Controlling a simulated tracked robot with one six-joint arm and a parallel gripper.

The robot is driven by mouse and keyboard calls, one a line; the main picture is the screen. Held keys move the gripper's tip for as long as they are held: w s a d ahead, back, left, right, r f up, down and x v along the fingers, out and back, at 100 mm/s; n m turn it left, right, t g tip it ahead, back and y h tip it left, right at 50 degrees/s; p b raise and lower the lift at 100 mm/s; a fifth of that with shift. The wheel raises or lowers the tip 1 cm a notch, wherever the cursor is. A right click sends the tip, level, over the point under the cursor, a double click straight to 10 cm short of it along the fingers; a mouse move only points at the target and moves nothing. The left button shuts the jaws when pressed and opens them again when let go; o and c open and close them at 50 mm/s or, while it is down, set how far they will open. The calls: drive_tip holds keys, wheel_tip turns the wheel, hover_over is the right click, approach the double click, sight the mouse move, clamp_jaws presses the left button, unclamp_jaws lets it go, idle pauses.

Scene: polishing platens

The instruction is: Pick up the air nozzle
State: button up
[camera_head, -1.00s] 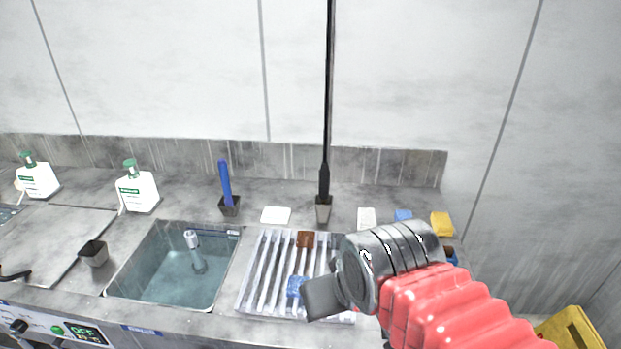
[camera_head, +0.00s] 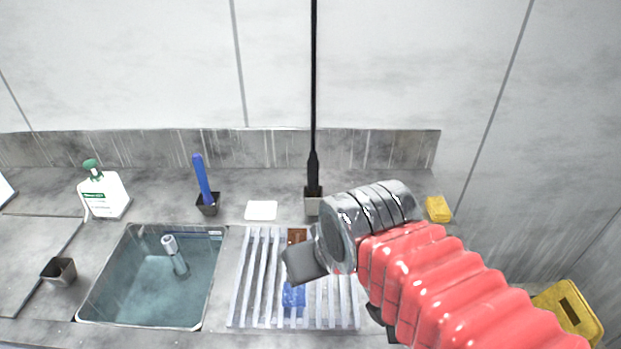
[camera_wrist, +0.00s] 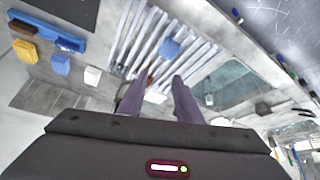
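The air nozzle (camera_head: 313,172) is a black nozzle on a long black hose that hangs straight down from above. Its lower end stands upright in a small grey holder (camera_head: 312,205) at the back of the counter. My gripper (camera_head: 303,264) is in front of and below the nozzle in the head view, apart from it. In the wrist view my gripper (camera_wrist: 160,78) has its two fingers spread with a gap between them and nothing held. The nozzle is hard to make out there, partly behind the left finger.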

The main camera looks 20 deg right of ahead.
drive_tip(key=shift+o, duration=1.4)
drive_tip(key=shift+w+r, duration=0.15)
drive_tip(key=shift+o, duration=0.2)
drive_tip(key=shift+w+d+r, duration=0.1)
drive_tip(key=shift+w+r, duration=0.15)
drive_tip(key=w+d+r+m+g, duration=0.1)
drive_tip(key=w+d+r+m, duration=0.15)
drive_tip(key=w+r, duration=0.35)
drive_tip(key=m+g, duration=0.4)
drive_tip(key=m, duration=0.7)
hover_over(313, 157)
drive_tip(key=shift+s+a+f, duration=0.1)
drive_tip(key=shift+s+f, duration=0.05)
drive_tip(key=shift+f, duration=0.4)
drive_tip(key=shift+s+a+f, duration=0.1)
drive_tip(key=shift+f, duration=0.45)
drive_tip(key=shift+w+d+f+g, duration=0.2)
drive_tip(key=shift+w+d+g, duration=0.05)
drive_tip(key=shift+w+g, duration=0.05)
